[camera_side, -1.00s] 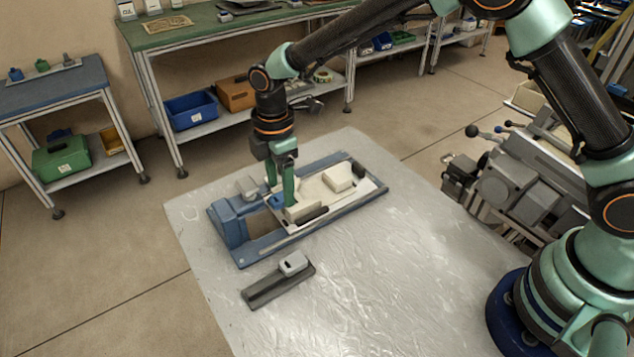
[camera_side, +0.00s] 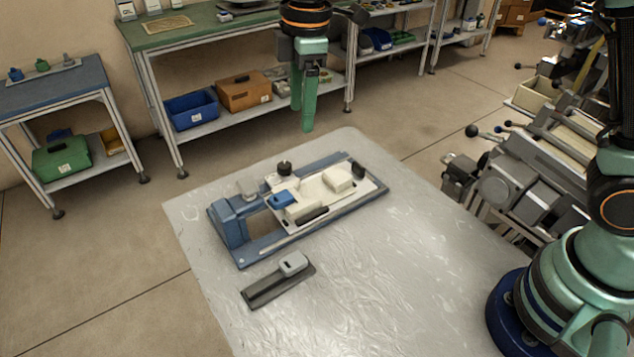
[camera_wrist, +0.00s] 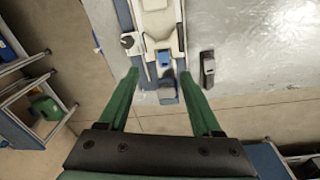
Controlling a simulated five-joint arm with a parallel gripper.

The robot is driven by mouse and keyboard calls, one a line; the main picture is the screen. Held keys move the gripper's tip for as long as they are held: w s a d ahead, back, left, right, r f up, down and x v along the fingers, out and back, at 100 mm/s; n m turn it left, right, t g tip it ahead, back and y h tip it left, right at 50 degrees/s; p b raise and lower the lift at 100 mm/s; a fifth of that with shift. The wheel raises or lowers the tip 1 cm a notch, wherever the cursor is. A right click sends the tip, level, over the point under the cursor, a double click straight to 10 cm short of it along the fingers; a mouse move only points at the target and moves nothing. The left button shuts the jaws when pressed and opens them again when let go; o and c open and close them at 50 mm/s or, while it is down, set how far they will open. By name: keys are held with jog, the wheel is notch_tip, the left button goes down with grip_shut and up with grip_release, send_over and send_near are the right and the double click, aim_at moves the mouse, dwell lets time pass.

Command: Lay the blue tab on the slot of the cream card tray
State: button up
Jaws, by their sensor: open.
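The cream tray rests in a blue fixture (camera_side: 232,226) on the table. My gripper (camera_side: 309,108) is high above and behind the tray, clear of the tab. Its green fingers are apart with nothing between them, as the wrist view (camera_wrist: 163,84) shows.
A dark grey holder with a light grey piece (camera_side: 293,263) lies on the table in front of the fixture. The near part of the grey table (camera_side: 390,290) is bare. A green-topped bench (camera_side: 200,38) stands behind.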

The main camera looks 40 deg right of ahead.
jog(key=s+d+r+m+t, duration=0.2)
jog(key=s+d+m+t, duration=0.2)
jog(key=s+d+m, duration=1)
jog(key=d, duration=0.3)
jog(key=shift+s+r+m+t, duration=0.25)
jog(key=shift+s+m+t, duration=0.05)
jog(key=shift+s+m, duration=0.1)
